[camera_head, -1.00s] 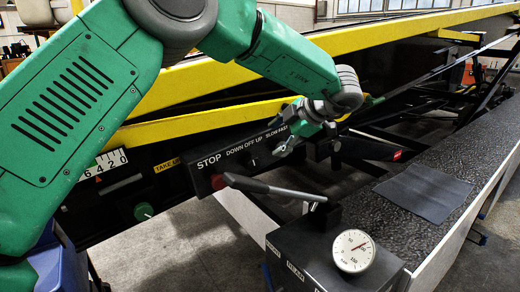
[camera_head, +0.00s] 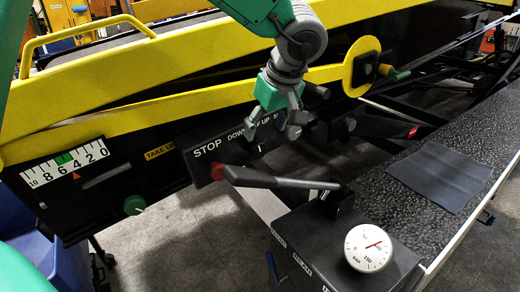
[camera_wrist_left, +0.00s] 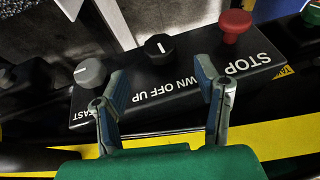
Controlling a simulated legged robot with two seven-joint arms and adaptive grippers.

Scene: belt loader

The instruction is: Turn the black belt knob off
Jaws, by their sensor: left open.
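The black belt knob (camera_wrist_left: 158,48) shows in the left wrist view on a black panel (camera_wrist_left: 185,88), behind the upside-down letters "DOWN OFF UP". Its white mark (camera_wrist_left: 161,47) looks close to upright in that view, with a slight tilt. A grey knob (camera_wrist_left: 90,72) and a red stop button (camera_wrist_left: 235,22) flank it. My left gripper (camera_wrist_left: 163,84) is open and empty, its fingers spread to either side of the black knob's line, apart from it. In the head view the left gripper (camera_head: 273,132) points down at the panel and covers part of its lettering. My right gripper is out of view.
A black lever (camera_head: 280,182) and a round gauge (camera_head: 368,248) sit on a dark box in front of the panel. A yellow rail (camera_head: 200,103) runs behind the gripper. A green knob (camera_head: 133,205) is at the lower left.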

